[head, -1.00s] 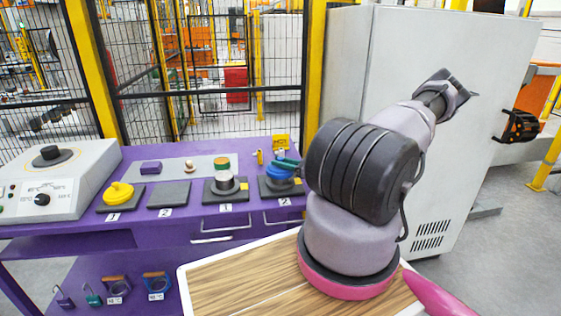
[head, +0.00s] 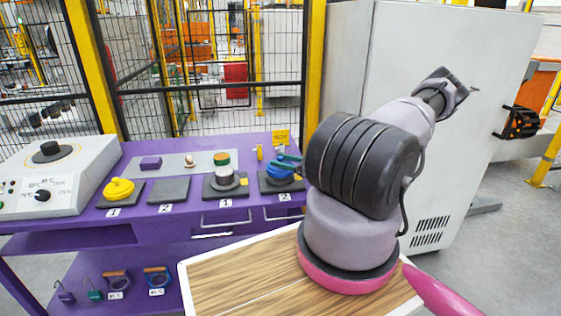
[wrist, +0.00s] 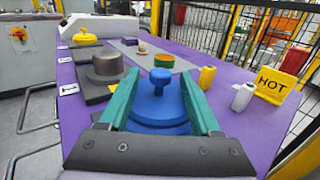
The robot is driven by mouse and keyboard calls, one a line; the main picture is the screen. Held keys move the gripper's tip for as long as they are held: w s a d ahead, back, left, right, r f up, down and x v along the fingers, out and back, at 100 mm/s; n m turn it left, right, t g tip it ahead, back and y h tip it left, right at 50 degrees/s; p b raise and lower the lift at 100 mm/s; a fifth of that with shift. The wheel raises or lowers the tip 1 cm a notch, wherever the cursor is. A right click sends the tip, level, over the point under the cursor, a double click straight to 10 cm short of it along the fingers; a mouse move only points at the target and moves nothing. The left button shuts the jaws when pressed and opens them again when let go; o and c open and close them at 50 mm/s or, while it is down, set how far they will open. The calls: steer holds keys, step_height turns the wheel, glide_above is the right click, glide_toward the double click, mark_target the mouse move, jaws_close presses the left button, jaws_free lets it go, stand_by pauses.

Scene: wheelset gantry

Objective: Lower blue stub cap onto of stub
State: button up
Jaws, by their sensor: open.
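The blue stub cap (wrist: 158,108), a round disc with a knob on top, sits low between my green fingers in the wrist view. My gripper (wrist: 160,77) is open, with one finger on each side of the cap and gaps beside the knob. In the head view the blue cap (head: 279,173) is over the right dark pad (head: 283,187) labelled 2, with my green fingers (head: 287,160) at it. The cap looks level. The stub under it is hidden, so I cannot tell how closely it seats.
A bare grey stub (head: 225,177) stands on the pad to the left. A yellow cap (head: 119,190) sits further left, beside an empty pad (head: 169,190). A HOT sign (wrist: 272,86) and small yellow and white pieces stand close to the right of my gripper.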

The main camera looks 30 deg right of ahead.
steer(key=v, duration=1)
steer(key=shift+s+d, duration=0.15)
steer(key=s+a+r+n+g+h, duration=0.2)
steer(key=a+r+n+g, duration=0.5)
steer(key=r, duration=0.4)
steer(key=s+a+r+n+g+h, duration=0.2)
steer(key=a+r+n+g, duration=0.45)
steer(key=r+n, duration=0.4)
steer(key=s+a+r+n+t+h, duration=0.2)
steer(key=s+a+r+n+t, duration=0.1)
steer(key=s+r, duration=0.4)
steer(key=s+a+r+n+t+h, duration=0.3)
steer(key=s+a+r, duration=0.2)
steer(key=r, duration=0.9)
steer(key=shift+s+a+n, duration=0.35)
steer(key=shift+s+a, duration=0.05)
steer(key=shift+s, duration=0.75)
steer(key=shift+t, duration=0.25)
